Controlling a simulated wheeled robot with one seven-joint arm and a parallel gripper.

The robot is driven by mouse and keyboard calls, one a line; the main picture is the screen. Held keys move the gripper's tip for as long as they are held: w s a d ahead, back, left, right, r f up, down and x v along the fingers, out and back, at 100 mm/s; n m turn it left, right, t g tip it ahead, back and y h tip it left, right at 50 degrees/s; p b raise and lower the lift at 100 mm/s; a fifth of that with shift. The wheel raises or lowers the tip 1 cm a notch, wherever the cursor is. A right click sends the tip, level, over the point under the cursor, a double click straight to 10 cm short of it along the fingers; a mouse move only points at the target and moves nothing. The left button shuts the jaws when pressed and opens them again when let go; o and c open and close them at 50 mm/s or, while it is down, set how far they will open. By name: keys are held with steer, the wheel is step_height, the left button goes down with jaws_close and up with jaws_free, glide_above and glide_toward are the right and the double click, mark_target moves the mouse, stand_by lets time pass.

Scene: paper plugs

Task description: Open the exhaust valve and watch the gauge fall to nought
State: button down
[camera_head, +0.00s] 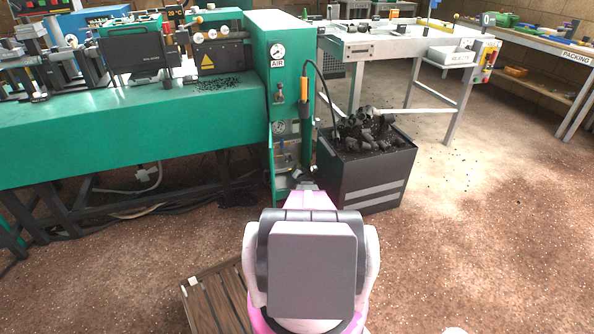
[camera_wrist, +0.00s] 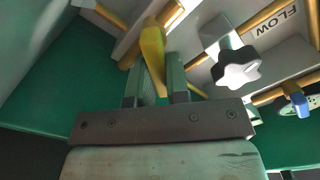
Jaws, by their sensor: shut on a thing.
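In the wrist view my gripper (camera_wrist: 157,68) is shut on a yellow lever (camera_wrist: 152,42), which stands between its two green-grey fingers. The lever sits among brass pipes on a grey panel; whether it is the exhaust valve's handle I cannot read. In the head view my pink and grey arm reaches to the foot of the green air cabinet (camera_head: 262,100), and the fingertips are hidden. A round gauge (camera_head: 277,50) is above the AIR label, and a second gauge (camera_head: 279,127) is lower down. Their needles are too small to read.
A white star knob (camera_wrist: 236,68) under the FLOW label and a blue handle (camera_wrist: 297,98) are right of my gripper. A dark bin (camera_head: 366,180) of black pieces stands right of the cabinet. A slatted wooden platform (camera_head: 216,298) lies left of my arm. Floor at right is mostly clear.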

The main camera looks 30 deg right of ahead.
steer(key=c, duration=1.1)
jaws_free()
steer(key=v, duration=1)
steer(key=shift+s, duration=0.35)
steer(key=shift+a, duration=0.15)
